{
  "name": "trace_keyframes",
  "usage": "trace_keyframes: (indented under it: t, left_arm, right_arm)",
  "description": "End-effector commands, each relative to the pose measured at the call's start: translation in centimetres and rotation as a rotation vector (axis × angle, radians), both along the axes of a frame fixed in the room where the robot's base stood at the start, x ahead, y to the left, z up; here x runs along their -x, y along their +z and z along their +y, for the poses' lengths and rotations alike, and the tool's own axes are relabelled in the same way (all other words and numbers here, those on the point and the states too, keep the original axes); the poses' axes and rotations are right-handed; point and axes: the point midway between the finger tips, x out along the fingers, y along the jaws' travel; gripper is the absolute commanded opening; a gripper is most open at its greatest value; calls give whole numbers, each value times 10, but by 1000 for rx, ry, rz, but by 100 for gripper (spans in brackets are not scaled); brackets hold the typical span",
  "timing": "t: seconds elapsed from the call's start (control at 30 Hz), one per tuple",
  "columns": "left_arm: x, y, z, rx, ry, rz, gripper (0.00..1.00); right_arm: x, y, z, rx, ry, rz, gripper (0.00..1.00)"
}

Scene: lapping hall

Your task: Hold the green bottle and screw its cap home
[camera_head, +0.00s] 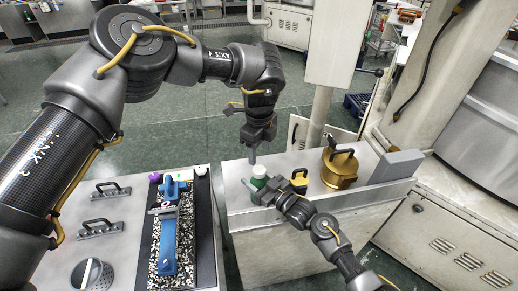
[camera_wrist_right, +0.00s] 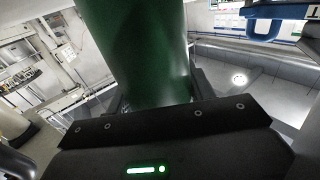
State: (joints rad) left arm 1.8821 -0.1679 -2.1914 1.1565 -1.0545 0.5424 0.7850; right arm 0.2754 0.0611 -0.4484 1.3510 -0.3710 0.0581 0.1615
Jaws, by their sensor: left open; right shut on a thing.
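The green bottle (camera_head: 258,184) stands upright near the left end of the right-hand metal bench, with a white cap (camera_head: 259,171) on top. I cannot tell how far the cap is screwed down. My right gripper (camera_head: 266,196) is shut on the bottle's side. In the right wrist view the green bottle (camera_wrist_right: 145,50) fills the space between the fingers; its top is out of that view. My left gripper (camera_head: 253,155) is open, pointing down just above the cap, and looks empty. It appears apart from the cap.
A yellow and black object (camera_head: 299,179), a brass pot (camera_head: 339,168) and a grey block (camera_head: 397,166) stand to the right on the bench (camera_head: 235,176).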

Motion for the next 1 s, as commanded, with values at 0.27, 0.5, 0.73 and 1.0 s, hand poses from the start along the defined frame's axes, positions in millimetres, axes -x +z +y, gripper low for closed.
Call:
trace_keyframes:
  t: [0.27,0.5,0.73,1.0]
  left_arm:
    - [0,-5,0,0,-3,1,55]
    - [1,-37,0,-1,-3,3,55]
    - [1,-67,0,-1,-3,2,55]
    - [0,-80,0,-1,-3,1,55]
  right_arm:
    - [0,0,0,0,0,0,0]
    - [0,0,0,0,0,0,0]
    - [0,0,0,0,0,0,0]
    - [0,0,0,0,0,0,0]
